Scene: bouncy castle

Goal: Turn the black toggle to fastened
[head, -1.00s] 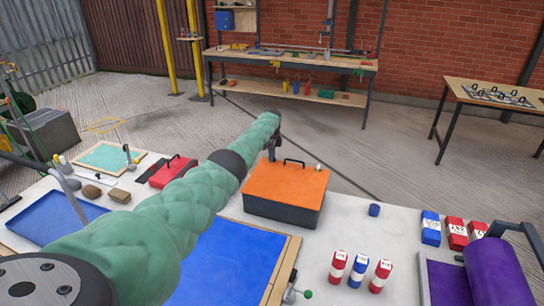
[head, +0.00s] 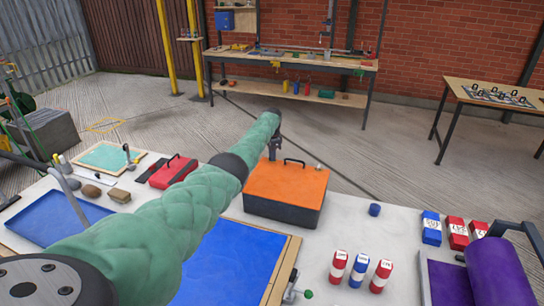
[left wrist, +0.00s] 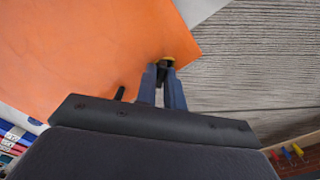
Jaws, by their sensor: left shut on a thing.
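A dark box with an orange lid (head: 287,183) and a black handle stands on the white table. My left gripper (head: 275,153) reaches down at the far left edge of the lid. In the left wrist view, the orange lid (left wrist: 90,45) fills the upper left. The left gripper (left wrist: 165,68) is shut there on a small black piece at the lid's edge, which looks like the black toggle (left wrist: 166,63). Some yellow shows around its far side. The fingers hide most of the toggle, and its exact turn cannot be told. My right gripper is not in view.
The table right of the box is mostly clear.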

